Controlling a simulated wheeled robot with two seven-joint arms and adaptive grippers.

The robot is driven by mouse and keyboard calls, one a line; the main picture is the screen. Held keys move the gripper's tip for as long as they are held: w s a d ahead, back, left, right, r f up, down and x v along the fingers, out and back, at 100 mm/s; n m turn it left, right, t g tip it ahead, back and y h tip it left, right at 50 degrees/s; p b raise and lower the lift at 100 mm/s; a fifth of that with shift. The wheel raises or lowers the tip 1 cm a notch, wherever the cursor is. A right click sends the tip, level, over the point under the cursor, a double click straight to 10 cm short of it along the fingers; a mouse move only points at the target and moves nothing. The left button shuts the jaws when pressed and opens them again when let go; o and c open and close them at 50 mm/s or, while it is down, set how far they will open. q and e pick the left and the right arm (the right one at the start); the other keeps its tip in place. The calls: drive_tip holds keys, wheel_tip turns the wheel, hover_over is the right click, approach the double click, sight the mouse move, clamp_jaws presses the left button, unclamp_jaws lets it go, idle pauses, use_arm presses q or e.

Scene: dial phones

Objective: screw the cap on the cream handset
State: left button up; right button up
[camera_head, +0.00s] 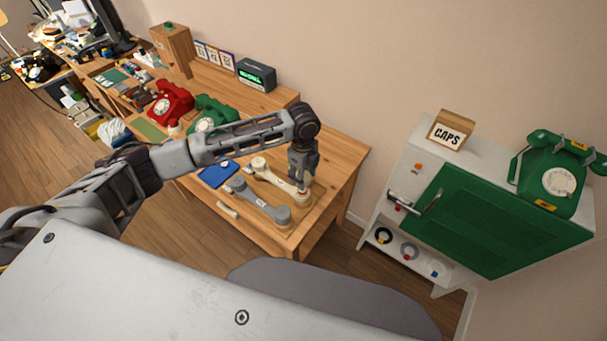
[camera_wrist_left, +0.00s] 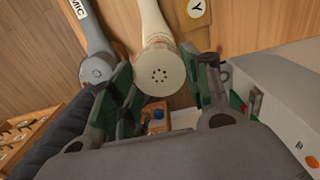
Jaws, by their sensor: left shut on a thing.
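The cream handset (camera_head: 276,178) lies on the wooden table, and its handle (camera_wrist_left: 152,22) runs up and away in the left wrist view. My left gripper (camera_head: 302,184) points down over its near right end. In the left wrist view, a round cream cap with small holes (camera_wrist_left: 160,73) sits at that end, between the fingers of my left gripper (camera_wrist_left: 163,82). The gripper is shut on this cap. The cap looks in line with the handset end, but the seam and thread are hidden. My right gripper is not in view.
A grey handset (camera_head: 262,205) marked MIC lies close beside the cream one. A blue pad (camera_head: 217,174), a green phone (camera_head: 212,114) and a red phone (camera_head: 170,103) are further left. A white cabinet (camera_head: 408,165) with a green door (camera_head: 480,222) stands right.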

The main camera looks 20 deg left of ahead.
use_arm(q)
drive_tip(key=shift+m, duration=0.9)
drive_tip(key=shift+f, duration=0.15)
drive_tip(key=shift+f+b, duration=2.65)
drive_tip(key=shift+b, duration=0.3)
drive_tip(key=shift+p, duration=1.7)
idle(0.5)
drive_tip(key=shift+f, duration=0.65)
idle(0.7)
drive_tip(key=o, duration=0.9)
